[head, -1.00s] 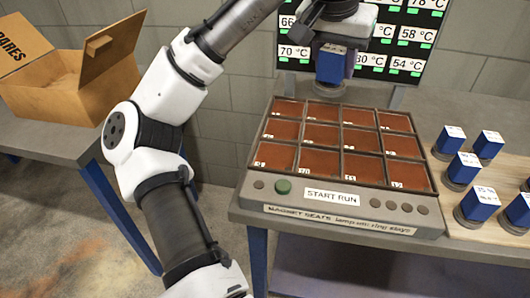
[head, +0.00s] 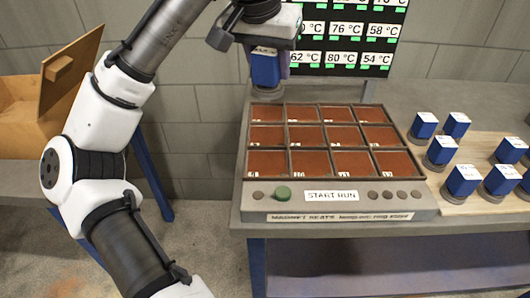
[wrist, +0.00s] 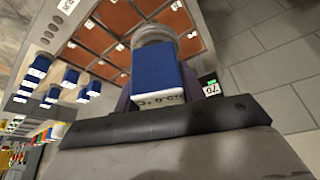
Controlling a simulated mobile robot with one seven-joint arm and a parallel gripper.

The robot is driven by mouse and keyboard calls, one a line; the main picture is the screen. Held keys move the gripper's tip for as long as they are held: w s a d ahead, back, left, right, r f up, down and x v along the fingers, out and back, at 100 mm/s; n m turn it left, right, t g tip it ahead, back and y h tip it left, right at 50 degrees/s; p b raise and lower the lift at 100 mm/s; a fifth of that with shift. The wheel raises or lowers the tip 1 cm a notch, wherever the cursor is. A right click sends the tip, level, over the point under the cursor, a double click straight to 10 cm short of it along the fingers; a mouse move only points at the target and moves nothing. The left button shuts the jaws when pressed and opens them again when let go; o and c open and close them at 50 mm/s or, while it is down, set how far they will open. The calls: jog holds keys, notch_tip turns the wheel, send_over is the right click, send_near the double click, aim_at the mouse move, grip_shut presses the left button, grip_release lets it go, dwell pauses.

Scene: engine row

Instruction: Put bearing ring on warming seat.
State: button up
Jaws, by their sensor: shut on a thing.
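My gripper (head: 270,48) is shut on a blue block (head: 265,70) with a white label on top and a grey ring at its lower end. It holds the block upright, above the back left part of the seat panel (head: 340,198). In the wrist view the held block (wrist: 157,75) sits between the fingers, its round grey ring (wrist: 154,35) towards the panel. The panel has rows of square red-brown seats (head: 311,162), all empty. I cannot tell whether the ring overhangs the back row or lies behind it.
Several similar blue blocks (head: 463,180) stand on a wooden board (head: 446,202) at the right. A green button (head: 283,193) and START RUN label are on the panel's front. A temperature screen (head: 355,35) is behind.

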notch_tip(320, 180, down, 18)
jog(key=shift+f, duration=0.1)
dwell(0.4)
jog(key=shift+f, duration=0.15)
jog(key=o, duration=1.3)
